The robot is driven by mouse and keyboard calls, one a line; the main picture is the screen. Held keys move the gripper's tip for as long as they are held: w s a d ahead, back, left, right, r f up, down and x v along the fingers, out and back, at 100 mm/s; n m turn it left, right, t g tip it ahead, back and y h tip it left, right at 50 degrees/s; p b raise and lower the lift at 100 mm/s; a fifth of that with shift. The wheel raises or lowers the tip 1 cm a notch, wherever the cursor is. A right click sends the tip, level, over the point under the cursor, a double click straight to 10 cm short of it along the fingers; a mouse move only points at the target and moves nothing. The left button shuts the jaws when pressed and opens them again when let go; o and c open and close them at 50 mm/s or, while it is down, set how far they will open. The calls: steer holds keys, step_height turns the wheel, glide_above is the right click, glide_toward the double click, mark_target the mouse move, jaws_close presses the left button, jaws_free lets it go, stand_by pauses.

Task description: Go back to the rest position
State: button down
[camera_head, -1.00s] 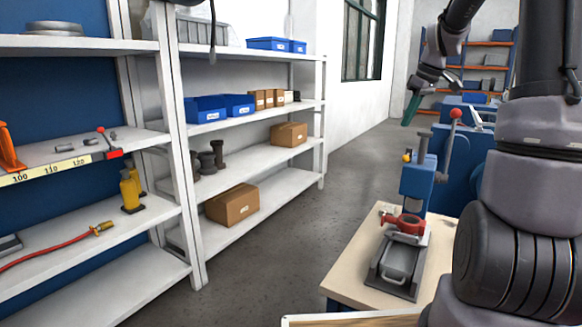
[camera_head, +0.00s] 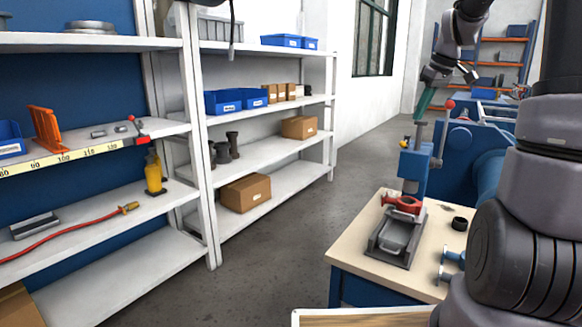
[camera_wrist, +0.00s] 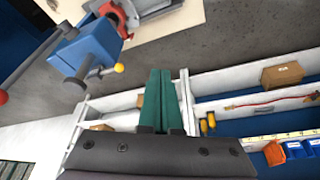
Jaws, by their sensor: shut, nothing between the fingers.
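My gripper (camera_head: 426,98) has green fingers and hangs in the air above and behind the workbench in the head view. In the wrist view my gripper (camera_wrist: 158,72) has its two green fingers together with nothing between them.
White shelving with blue bins (camera_head: 222,102), cardboard boxes (camera_head: 246,193) and a yellow bottle (camera_head: 154,174) lines the left. The wooden bench top (camera_head: 350,237) is at the right front. Grey floor (camera_head: 290,262) is clear between them. An orange-beamed rack stands at the back.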

steer(key=s+a+r+m+t, duration=0.1)
steer(key=s+a+m, duration=0.4)
steer(key=s, duration=0.8)
steer(key=s+a+r+m+t, duration=0.2)
steer(key=s+a+m, duration=0.3)
steer(key=s, duration=0.7)
steer(key=shift+s+a+r+t, duration=0.3)
steer(key=shift+s+a+r, duration=0.1)
steer(key=shift+a+r, duration=0.35)
